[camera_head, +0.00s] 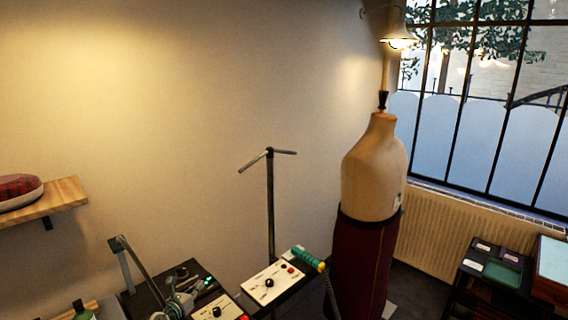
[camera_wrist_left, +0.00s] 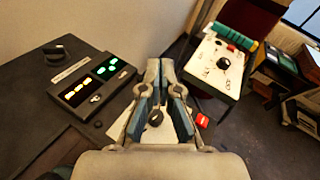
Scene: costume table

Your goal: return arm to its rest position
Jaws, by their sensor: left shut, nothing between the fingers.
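My left gripper (camera_head: 184,294) is low in the head view, over a dark table with a control panel. In the left wrist view, its two grey-blue fingers (camera_wrist_left: 160,68) point away from the camera with their tips together. It is shut with nothing between the fingers. A white panel with a black knob (camera_wrist_left: 155,117) shows below and between the finger bases. My right gripper is not in view.
A black box with lit displays (camera_wrist_left: 92,80) stands left of the fingers. A white knob panel (camera_head: 271,283) with a green roll (camera_head: 307,259) lies to the right. A dress form (camera_head: 374,170), a thin T-shaped stand (camera_head: 270,200) and a wall shelf (camera_head: 45,203) stand around.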

